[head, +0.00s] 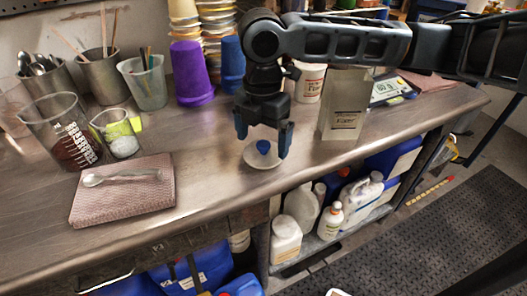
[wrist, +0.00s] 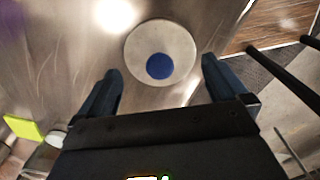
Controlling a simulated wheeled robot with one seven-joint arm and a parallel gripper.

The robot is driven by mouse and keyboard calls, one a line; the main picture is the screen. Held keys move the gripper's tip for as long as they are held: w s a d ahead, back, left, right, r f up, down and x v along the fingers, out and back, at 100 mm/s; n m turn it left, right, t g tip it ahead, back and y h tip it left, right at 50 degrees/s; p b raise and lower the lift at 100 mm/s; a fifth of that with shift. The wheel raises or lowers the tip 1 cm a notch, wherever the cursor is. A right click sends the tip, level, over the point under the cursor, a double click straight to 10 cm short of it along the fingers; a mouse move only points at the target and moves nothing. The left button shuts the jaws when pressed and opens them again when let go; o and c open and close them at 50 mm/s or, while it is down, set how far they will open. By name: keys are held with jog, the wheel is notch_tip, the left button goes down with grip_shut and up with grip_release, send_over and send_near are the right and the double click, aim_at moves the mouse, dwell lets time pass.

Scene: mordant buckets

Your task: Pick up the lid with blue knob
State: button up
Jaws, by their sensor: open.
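The lid (head: 262,161) is a pale round disc with a blue knob (head: 263,146), lying on the metal worktop near its front edge. My gripper (head: 263,145) is open above the lid, with its fingers to either side of the knob in the head view. In the wrist view the lid (wrist: 161,53) and its blue knob (wrist: 159,66) show beyond the two open fingertips (wrist: 162,75), with nothing held between them. I cannot tell the exact height of the fingertips above the worktop.
A paper bag (head: 343,105) stands to the right of my gripper, with a white tub (head: 309,83) behind. Purple cups (head: 191,75) and blue cups (head: 232,65) stand behind left. A folded cloth (head: 122,200) with a spoon lies left. Bottles fill the shelf below.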

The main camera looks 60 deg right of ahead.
aim_at(262, 144)
jog(key=shift+f, duration=1.5)
jog(key=shift+c, duration=0.2)
jog(key=c, duration=0.6)
jog(key=shift+r, duration=0.1)
